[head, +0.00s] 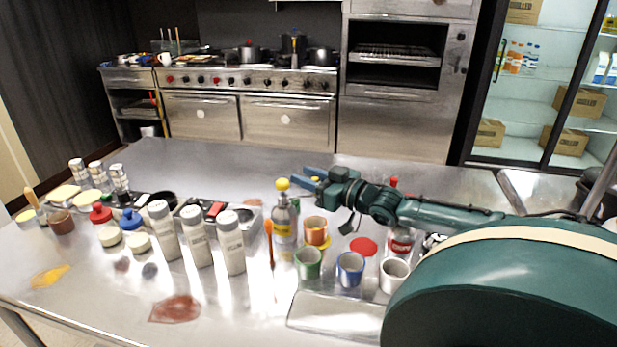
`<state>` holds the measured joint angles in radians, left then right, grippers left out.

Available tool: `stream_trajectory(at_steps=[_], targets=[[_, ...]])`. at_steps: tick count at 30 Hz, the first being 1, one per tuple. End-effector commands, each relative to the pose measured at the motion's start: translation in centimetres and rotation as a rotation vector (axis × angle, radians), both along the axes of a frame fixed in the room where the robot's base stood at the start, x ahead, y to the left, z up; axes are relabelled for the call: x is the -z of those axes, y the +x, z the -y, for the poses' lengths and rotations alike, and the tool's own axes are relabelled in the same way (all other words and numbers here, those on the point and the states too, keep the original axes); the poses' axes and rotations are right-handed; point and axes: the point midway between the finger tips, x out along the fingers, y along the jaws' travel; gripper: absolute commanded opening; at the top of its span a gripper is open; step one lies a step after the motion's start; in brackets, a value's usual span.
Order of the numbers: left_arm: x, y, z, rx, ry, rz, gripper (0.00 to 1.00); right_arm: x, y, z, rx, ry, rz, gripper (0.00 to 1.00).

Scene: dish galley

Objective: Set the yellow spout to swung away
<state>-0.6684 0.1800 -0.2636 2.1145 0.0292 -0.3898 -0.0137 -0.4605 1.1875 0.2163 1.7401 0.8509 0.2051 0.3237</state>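My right gripper (305,177) reaches in from the right, just right of this top. Its two blue fingers are spread apart and point left. A small yellow patch shows between or behind the fingers; I cannot tell what it belongs to. I cannot tell whether a finger touches the yellow top. Which way the spout is turned is too small to tell. My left gripper is not in view.
Below the gripper stand orange (315,231), green (308,263), blue (350,268) and white (394,273) cups. Three white bottles (197,237) stand left of the dispenser, near a thin orange-topped tool (269,240). The counter's front left (100,285) is mostly clear, with some stains.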

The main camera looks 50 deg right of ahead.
Motion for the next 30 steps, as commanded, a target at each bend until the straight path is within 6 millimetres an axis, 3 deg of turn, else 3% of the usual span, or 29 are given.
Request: stream_trajectory(at_steps=[14,30], targets=[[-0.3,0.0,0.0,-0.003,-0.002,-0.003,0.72,0.0,-0.7,0.0,0.0,0.001,0.0,0.38],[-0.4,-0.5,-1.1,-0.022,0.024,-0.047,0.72,-0.1,-6.6,0.9,0.001,0.001,-0.001,0.38]])
